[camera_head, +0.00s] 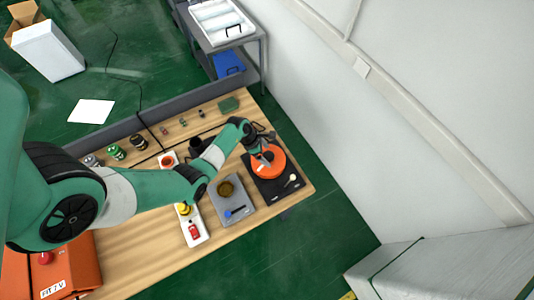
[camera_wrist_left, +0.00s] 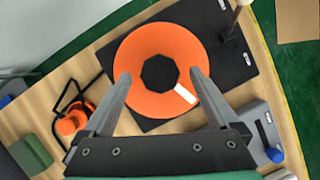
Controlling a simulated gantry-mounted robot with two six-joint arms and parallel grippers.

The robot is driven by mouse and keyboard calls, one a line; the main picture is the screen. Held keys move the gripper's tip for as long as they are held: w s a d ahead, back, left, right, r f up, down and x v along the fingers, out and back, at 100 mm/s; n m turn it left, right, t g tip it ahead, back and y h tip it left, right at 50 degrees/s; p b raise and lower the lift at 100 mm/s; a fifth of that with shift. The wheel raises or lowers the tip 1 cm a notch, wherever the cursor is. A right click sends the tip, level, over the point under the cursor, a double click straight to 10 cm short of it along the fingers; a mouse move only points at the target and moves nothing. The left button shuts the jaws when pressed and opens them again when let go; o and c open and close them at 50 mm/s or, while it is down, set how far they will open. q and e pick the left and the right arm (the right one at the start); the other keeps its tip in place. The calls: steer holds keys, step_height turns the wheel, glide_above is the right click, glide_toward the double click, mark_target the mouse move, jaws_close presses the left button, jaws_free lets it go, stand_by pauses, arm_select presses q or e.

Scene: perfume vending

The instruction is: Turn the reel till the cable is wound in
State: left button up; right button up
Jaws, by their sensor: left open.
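The orange reel (camera_head: 268,163) lies flat on a black base plate (camera_head: 290,184) near the right end of the wooden table. In the left wrist view the reel (camera_wrist_left: 160,45) has a dark many-sided hub (camera_wrist_left: 159,73) and a white mark on its face. My left gripper (camera_wrist_left: 160,80) is open, with its two fingers over the reel on either side of the hub. I cannot tell whether the fingers touch the reel. A black cable with an orange part (camera_wrist_left: 72,122) lies on the table beside the base plate. My right gripper is not in view.
A grey tray (camera_head: 242,207) with a round brown thing and a blue-ended handle stands next to the base plate. A white panel (camera_head: 199,233) with a red and a yellow part lies further left. A post with a light knob (camera_head: 292,178) stands on the base plate.

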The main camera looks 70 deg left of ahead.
arm_select(q)
steer(key=shift+w+d+f, duration=0.1)
steer(key=shift+w+f, duration=0.1)
steer(key=shift+f, duration=0.3)
jaws_close()
